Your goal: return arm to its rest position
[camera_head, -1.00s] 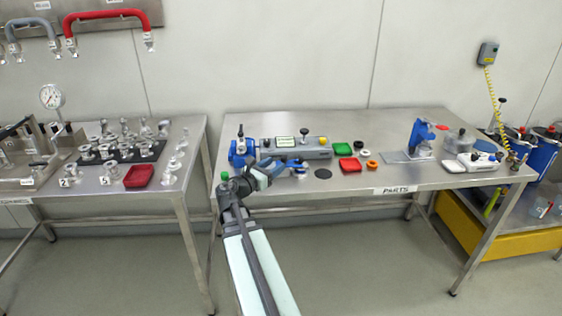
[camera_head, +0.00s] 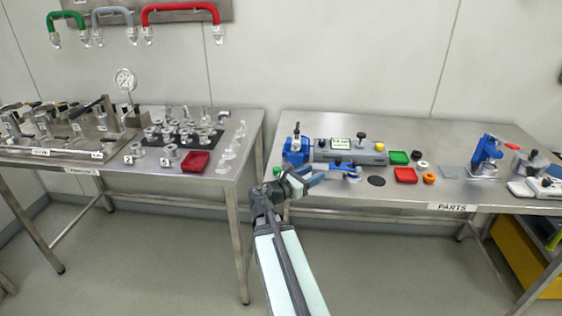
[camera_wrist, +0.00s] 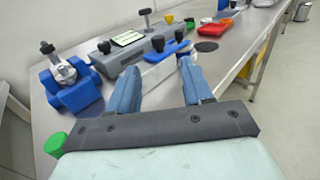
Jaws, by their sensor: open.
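My gripper (camera_head: 309,181) is at the near left corner of the parts table (camera_head: 330,196), in front of a grey device with a blue end clamp. In the wrist view, my gripper (camera_wrist: 160,90) has its two blue fingers apart with nothing held between them. Past the fingertips lie the grey device (camera_wrist: 125,54) with a label on top, its blue clamp (camera_wrist: 72,82) to the left, and a blue bar (camera_wrist: 166,50) with dark knobs. A green cap (camera_wrist: 56,144) shows at the lower left of the wrist view.
A green tray (camera_head: 399,157), a red tray (camera_head: 405,175), an orange ring (camera_head: 429,178) and a black disc (camera_head: 376,181) lie on the parts table. A blue stand (camera_head: 487,154) is farther right. The left table (camera_head: 225,170) holds metal fittings and a red tray (camera_head: 196,161). A floor gap separates the tables.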

